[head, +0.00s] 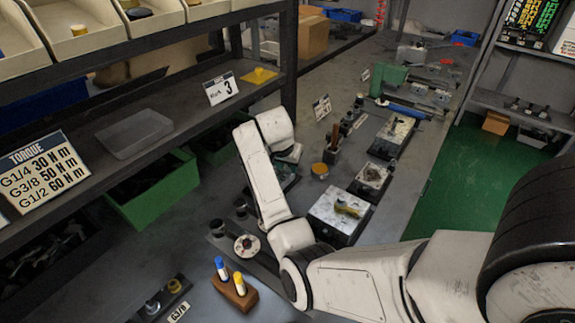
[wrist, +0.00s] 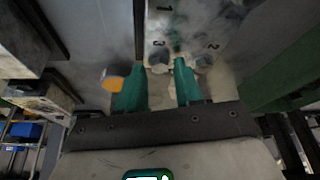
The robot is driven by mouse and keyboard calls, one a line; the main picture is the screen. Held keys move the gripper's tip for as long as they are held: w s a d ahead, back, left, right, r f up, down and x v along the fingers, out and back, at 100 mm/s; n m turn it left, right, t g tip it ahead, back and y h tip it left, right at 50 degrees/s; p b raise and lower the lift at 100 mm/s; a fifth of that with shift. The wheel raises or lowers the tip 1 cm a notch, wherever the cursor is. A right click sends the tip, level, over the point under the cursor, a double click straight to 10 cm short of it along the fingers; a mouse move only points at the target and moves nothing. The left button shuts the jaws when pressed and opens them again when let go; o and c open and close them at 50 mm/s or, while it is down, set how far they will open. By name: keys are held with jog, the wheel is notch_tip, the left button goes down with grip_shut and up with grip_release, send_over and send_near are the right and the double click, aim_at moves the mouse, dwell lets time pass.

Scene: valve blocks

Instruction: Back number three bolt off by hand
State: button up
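In the wrist view a pale, worn metal block (wrist: 190,25) bears the numbers 1, 2 and 3. A grey bolt head (wrist: 158,66) sits just below the number 3. My gripper (wrist: 160,75) has two teal fingers, spread apart, one on each side of this bolt. A gap shows between the bolt and the fingers, and I cannot tell how deep they reach. Another bolt (wrist: 203,65) by the number 2 sits just right of the right finger. In the head view my gripper (head: 288,155) is mostly hidden behind my arm, and the numbered block cannot be made out.
A round orange-topped item (wrist: 112,82) lies left of the left finger. A shelf edge with a torque sign (head: 45,172) is at left.

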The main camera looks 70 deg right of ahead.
jog(key=shift+p, duration=0.3)
dwell(0.4)
grip_shut()
dwell(0.3)
